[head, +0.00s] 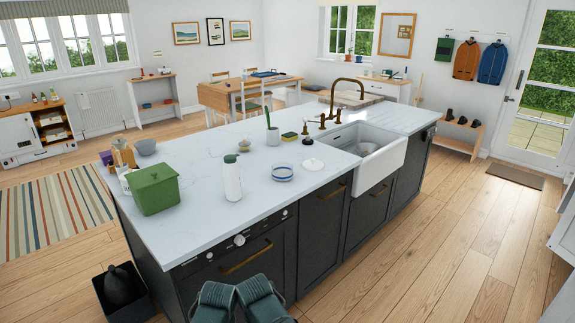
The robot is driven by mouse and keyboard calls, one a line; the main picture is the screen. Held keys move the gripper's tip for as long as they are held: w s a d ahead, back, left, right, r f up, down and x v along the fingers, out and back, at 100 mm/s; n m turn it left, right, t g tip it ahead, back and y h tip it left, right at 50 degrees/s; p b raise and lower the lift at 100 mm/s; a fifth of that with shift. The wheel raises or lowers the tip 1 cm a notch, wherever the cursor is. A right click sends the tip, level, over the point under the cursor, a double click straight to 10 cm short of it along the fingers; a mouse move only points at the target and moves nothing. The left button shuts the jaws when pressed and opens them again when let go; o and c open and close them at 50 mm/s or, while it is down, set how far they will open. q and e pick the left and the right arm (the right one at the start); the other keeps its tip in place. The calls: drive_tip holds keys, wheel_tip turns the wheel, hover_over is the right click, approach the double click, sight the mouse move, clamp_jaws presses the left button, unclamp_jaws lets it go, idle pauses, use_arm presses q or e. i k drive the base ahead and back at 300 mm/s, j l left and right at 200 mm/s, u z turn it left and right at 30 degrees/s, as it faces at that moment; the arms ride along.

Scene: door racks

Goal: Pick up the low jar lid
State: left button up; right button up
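A low, clear round vessel with blue bands (282,173) sits on the white island worktop, right of a white bottle with a green top (232,180). A flat white disc with a small raised middle (312,165) lies apart from it, further right near the sink. The disc looks like a lid, but I cannot tell for certain that it is the low jar lid. Two dark teal parts of my arms show at the bottom edge, in front of the island and well short of these things. I see no gripper fingers.
The worktop (205,215) also holds a green lidded box (153,189), a grey bowl (145,147), a green and yellow sponge (289,136) and a white sink (366,153) with a brass tap. A dark bin (123,295) stands at the island's left end. Wooden floor is clear at right.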

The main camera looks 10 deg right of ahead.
sight(311, 164)
drive_tip(key=i+l+u, duration=0.3)
drive_tip(key=l+u, duration=0.3)
drive_tip(key=l, duration=0.15)
drive_tip(key=i+l+u, duration=0.1)
drive_tip(key=l, duration=0.35)
drive_tip(key=i+l, duration=0.15)
drive_tip(key=l, duration=0.3)
drive_tip(key=i+l+u, duration=0.15)
drive_tip(key=l, duration=0.75)
drive_tip(key=i+l+u, duration=0.15)
drive_tip(key=l, duration=0.35)
